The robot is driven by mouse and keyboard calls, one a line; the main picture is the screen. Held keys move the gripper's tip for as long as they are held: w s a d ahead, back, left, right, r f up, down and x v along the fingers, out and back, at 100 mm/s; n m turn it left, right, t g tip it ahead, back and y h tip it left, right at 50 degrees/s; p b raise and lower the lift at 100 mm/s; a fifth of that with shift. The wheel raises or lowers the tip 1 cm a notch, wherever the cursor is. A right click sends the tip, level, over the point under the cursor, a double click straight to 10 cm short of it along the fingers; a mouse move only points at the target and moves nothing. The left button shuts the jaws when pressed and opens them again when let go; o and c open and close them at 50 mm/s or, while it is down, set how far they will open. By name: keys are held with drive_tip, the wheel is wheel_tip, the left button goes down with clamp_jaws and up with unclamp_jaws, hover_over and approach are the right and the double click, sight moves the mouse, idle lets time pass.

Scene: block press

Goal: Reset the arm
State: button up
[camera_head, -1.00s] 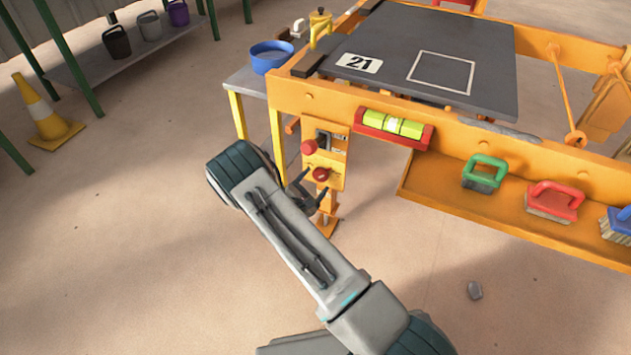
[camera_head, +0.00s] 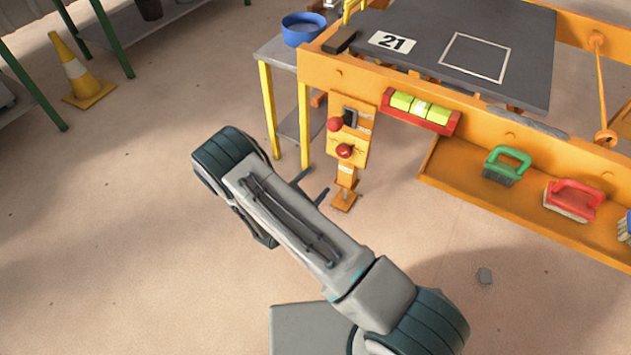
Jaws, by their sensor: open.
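My gripper (camera_head: 312,188) shows in the head view as two thin dark fingers beyond my forearm. The fingers are apart and hold nothing; the base of the gripper is hidden behind my arm. It is left of and a little below the orange control panel (camera_head: 349,118) on the press, apart from it. The panel carries two red knobs, an upper one (camera_head: 334,125) and a lower one (camera_head: 344,151), and a dark switch (camera_head: 350,117).
The orange press frame (camera_head: 480,125) carries a dark plate (camera_head: 455,35) marked 21. A green brush (camera_head: 507,163) and a red brush (camera_head: 573,199) lie on its shelf. A blue bowl (camera_head: 303,29) stands on a side table. A traffic cone (camera_head: 77,70) stands left.

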drive_tip(key=s+d+r+m+g+p, duration=0.3)
drive_tip(key=d+r+m+g+p, duration=0.15)
drive_tip(key=r, duration=0.65)
drive_tip(key=s+d+r+m+g+p, duration=0.3)
drive_tip(key=d+r+m+g+p, duration=0.15)
drive_tip(key=r, duration=0.65)
drive_tip(key=s+d+r+m+g+p, duration=0.3)
drive_tip(key=d+r+m+g+p, duration=0.15)
drive_tip(key=r, duration=0.75)
drive_tip(key=s+a+r+m+t+y+p, duration=0.1)
drive_tip(key=s+r+p, duration=0.4)
drive_tip(key=r, duration=0.5)
drive_tip(key=s+a+r+m+t+y+p, duration=0.1)
drive_tip(key=s+r+m+y+p, duration=0.3)
drive_tip(key=r, duration=0.5)
drive_tip(key=s+a+r+m+t+y+p, duration=0.1)
drive_tip(key=s+r+m+y+p, duration=0.1)
drive_tip(key=s+r+y+p, duration=0.4)
drive_tip(key=p+v, duration=0.2)
drive_tip(key=v, duration=0.2)
drive_tip(key=shift+a+r, duration=0.35)
drive_tip(key=shift+r, duration=0.05)
drive_tip(key=shift+m, duration=0.25)
drive_tip(key=shift+c, duration=0.4)
